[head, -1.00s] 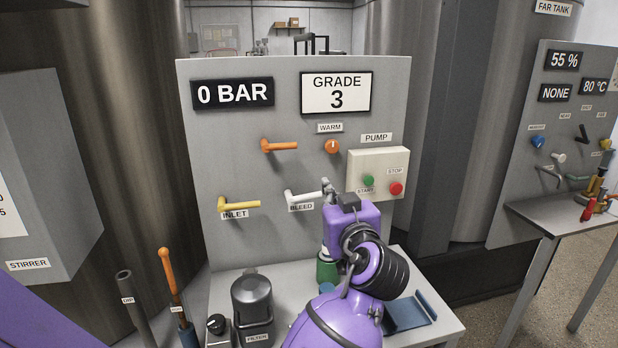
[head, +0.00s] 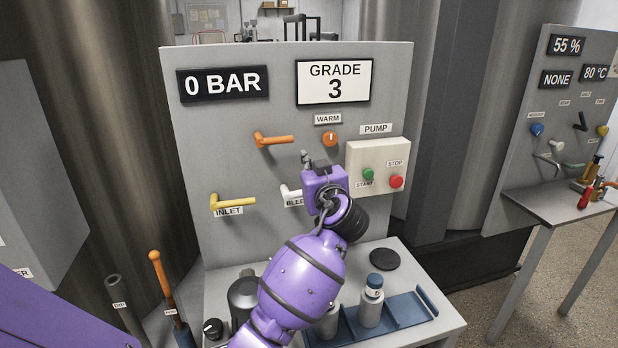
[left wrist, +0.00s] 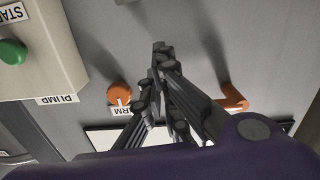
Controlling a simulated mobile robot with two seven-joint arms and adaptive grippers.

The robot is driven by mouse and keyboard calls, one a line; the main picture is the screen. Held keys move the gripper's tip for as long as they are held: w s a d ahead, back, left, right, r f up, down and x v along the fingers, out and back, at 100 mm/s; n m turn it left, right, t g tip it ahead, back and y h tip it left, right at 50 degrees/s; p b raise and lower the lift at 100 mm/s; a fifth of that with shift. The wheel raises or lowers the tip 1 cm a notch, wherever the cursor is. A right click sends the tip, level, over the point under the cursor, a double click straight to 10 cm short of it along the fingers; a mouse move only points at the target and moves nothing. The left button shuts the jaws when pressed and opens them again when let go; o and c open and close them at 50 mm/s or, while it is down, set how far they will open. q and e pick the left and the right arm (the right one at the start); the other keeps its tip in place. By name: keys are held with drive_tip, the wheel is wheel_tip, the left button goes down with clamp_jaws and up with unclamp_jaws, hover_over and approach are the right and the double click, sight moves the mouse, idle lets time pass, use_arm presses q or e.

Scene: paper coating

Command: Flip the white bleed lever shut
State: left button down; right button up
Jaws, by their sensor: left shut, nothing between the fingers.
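The white bleed lever (head: 289,192) is on the grey panel above its BLEED label. Only its left end shows in the head view; my left gripper and wrist hide the rest. My left gripper (head: 306,156) is shut and empty, up and right of the lever's visible end and below the orange lever and WARM knob. In the left wrist view the shut fingers (left wrist: 160,48) are in front of bare panel, between the orange knob and orange lever. The bleed lever is not visible there. My right gripper is not in view.
The orange lever (head: 273,139), WARM knob (head: 330,139) and yellow inlet lever (head: 233,202) are on the same panel. The pump box (head: 376,155) with green and red buttons is close on the right. Bottles and a blue tray (head: 412,309) are on the shelf below.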

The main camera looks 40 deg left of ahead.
use_arm(q)
drive_tip(key=f, duration=0.2)
drive_tip(key=w+f, duration=0.1)
drive_tip(key=f, duration=0.1)
drive_tip(key=shift+a, duration=0.2)
drive_tip(key=shift+w+d+f+m, duration=0.1)
drive_tip(key=shift+f+m, duration=0.25)
drive_tip(key=shift+f, duration=0.1)
drive_tip(key=shift+w+d+f+m, duration=0.1)
drive_tip(key=shift+f+m, duration=0.25)
drive_tip(key=shift+f, duration=0.05)
